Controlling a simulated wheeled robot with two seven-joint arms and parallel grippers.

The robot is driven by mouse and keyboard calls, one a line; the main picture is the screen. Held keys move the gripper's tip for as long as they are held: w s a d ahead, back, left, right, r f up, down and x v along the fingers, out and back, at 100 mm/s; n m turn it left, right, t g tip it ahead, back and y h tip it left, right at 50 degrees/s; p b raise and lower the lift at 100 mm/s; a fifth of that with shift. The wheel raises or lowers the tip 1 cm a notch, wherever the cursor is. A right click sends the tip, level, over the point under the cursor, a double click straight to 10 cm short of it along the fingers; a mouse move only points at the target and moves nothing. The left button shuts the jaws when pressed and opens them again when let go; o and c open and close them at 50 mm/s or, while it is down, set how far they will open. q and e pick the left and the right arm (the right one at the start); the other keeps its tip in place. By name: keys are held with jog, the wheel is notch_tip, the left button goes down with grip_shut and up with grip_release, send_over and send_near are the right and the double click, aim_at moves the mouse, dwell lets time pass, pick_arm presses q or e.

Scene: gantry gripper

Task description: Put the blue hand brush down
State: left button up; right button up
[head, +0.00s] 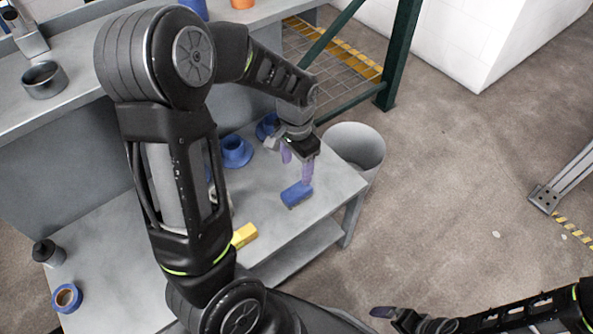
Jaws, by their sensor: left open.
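The blue hand brush (296,194) appears as a small blue block with a darker lower edge. It lies on the grey table (335,190) near its right end. My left gripper (298,164) is just above and behind the brush, pointing down, with its two purple fingers apart. The nearer finger's tip overlaps the brush's upper end in the picture; I cannot tell whether they touch. My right gripper (384,312) is low at the bottom of the view, away from the table, and its finger gap is not clear.
Blue flanged parts (236,152) stand behind on the table. A yellow block (244,235) lies left of the brush, partly behind my arm. A grey bin (355,148) stands beyond the table's right end.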

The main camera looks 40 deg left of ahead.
pick_arm(q)
jog(key=shift+r, duration=0.1)
dwell(0.8)
jog(key=w+d+f+n+t+h, duration=0.1)
jog(key=w+d+f+n+t, duration=0.15)
jog(key=w+d, duration=0.3)
jog(key=s+d+f+t+h, duration=0.1)
jog(key=s+d+f, duration=0.1)
jog(key=d+f, duration=0.6)
jog(key=s+d+f+n+g+h, duration=0.1)
jog(key=s+d+f, duration=0.5)
jog(key=s, duration=0.3)
jog(key=s+d+f+n+g+h, duration=0.1)
jog(key=s+d+f+n+g, duration=0.1)
jog(key=s+d+f, duration=0.6)
jog(key=d+p+v, duration=0.2)
jog(key=p+v, duration=0.7)
jog(key=v, duration=0.1)
jog(key=w+d+r+p+v, duration=0.1)
jog(key=d+p+v, duration=0.1)
jog(key=p+v, duration=0.6)
notch_tip(320, 180, up, 3)
jog(key=shift+s+a+f+p, duration=0.1)
jog(key=shift+s+a+p, duration=0.1)
jog(key=shift+s+p, duration=0.25)
pick_arm(e)
notch_tip(320, 180, up, 18)
jog(key=shift+f, duration=0.1)
